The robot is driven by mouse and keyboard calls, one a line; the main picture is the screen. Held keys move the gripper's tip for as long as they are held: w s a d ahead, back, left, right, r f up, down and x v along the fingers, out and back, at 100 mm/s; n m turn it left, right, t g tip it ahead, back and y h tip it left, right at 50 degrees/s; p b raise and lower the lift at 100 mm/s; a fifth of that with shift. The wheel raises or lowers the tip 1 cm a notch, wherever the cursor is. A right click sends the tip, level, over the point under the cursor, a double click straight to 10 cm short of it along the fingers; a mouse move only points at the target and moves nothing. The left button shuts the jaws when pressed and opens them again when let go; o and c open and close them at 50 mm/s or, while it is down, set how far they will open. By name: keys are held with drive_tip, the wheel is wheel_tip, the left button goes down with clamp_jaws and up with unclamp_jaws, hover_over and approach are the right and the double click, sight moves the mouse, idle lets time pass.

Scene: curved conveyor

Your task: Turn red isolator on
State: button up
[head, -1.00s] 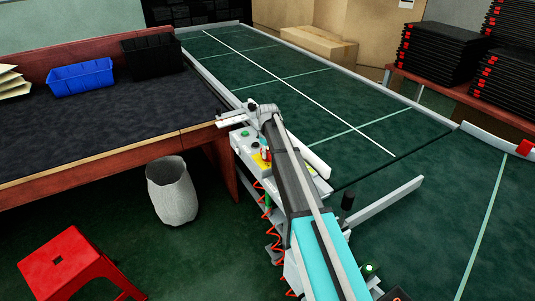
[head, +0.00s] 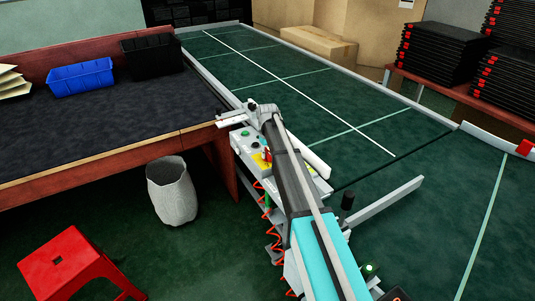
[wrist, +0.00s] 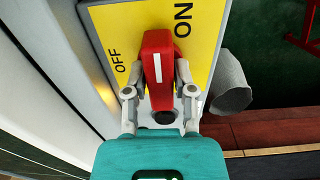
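The red isolator handle (wrist: 158,62) stands out from a yellow plate (wrist: 100,22) in the wrist view, with OFF at its left and ON at its upper right. Its white mark points up the picture, between the two words. My gripper (wrist: 160,72) has one finger on each side of the handle, close against it, and looks shut on it. In the head view the red isolator (head: 266,154) and its yellow plate (head: 258,160) show small beside my arm, partly hidden by it.
The conveyor (head: 300,75) runs behind and right of the control box (head: 244,151). A wooden table (head: 110,115) with a blue bin (head: 80,77) stands at left. A grey waste bin (head: 172,192) and a red stool (head: 68,262) stand on the floor.

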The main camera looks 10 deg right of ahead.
sight(268, 151)
drive_tip(key=o, duration=0.3)
drive_tip(key=shift+n, duration=0.3)
drive_tip(key=n, duration=0.9)
wheel_tip(268, 151, up, 14)
drive_tip(key=p, duration=1.4)
drive_tip(key=shift+s+d+f+m, duration=0.1)
drive_tip(key=shift+s+d+m, duration=1)
drive_tip(key=shift+s, duration=3.3)
drive_tip(key=shift+s+d+f+m, duration=0.1)
drive_tip(key=shift+s+d+m, duration=0.15)
drive_tip(key=shift+s+m, duration=2.95)
drive_tip(key=shift+s+d+m, duration=0.2)
drive_tip(key=shift+s+d, duration=0.45)
drive_tip(key=shift+s, duration=5)
